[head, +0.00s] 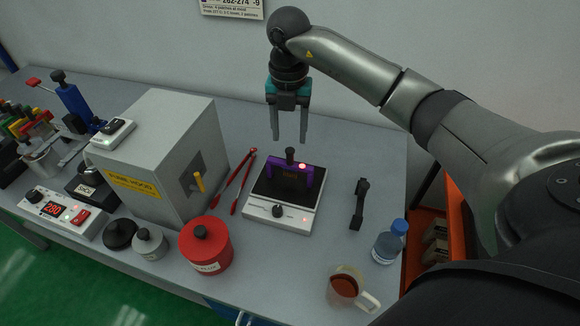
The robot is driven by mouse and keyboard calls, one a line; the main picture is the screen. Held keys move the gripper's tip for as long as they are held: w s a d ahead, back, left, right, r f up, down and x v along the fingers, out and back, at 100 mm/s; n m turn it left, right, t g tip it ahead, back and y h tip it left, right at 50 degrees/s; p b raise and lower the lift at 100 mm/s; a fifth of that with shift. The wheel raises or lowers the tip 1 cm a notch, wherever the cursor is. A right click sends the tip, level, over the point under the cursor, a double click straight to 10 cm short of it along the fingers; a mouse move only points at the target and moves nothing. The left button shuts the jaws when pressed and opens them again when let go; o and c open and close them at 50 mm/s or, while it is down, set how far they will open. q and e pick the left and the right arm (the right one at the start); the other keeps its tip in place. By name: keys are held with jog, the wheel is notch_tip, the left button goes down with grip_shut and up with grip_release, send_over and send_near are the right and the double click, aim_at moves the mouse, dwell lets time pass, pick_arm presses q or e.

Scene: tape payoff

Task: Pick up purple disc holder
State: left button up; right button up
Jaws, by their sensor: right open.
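The purple disc holder (274,175) sits on the black top of a white device with a knob (257,212), in the middle of the table. It is a purple bracket shape with a dark knob standing up at its middle. My right gripper (289,138) hangs above and just behind it, fingers pointing down. Its two fingers are apart with nothing between them. The gripper appears clear of the holder. My left gripper is not in view.
Red tongs (244,180) lie left of the device, beside a large grey box (158,140). A red pot (205,248) stands front left. A black tool (359,204), a bottle (389,243) and a mug of brown liquid (345,288) are right.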

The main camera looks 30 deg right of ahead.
aim_at(290, 150)
jog(key=shift+w+d+f, duration=0.1)
jog(key=shift+d+f, duration=0.05)
jog(key=shift+f, duration=3.45)
jog(key=shift+c, duration=0.2)
grip_shut()
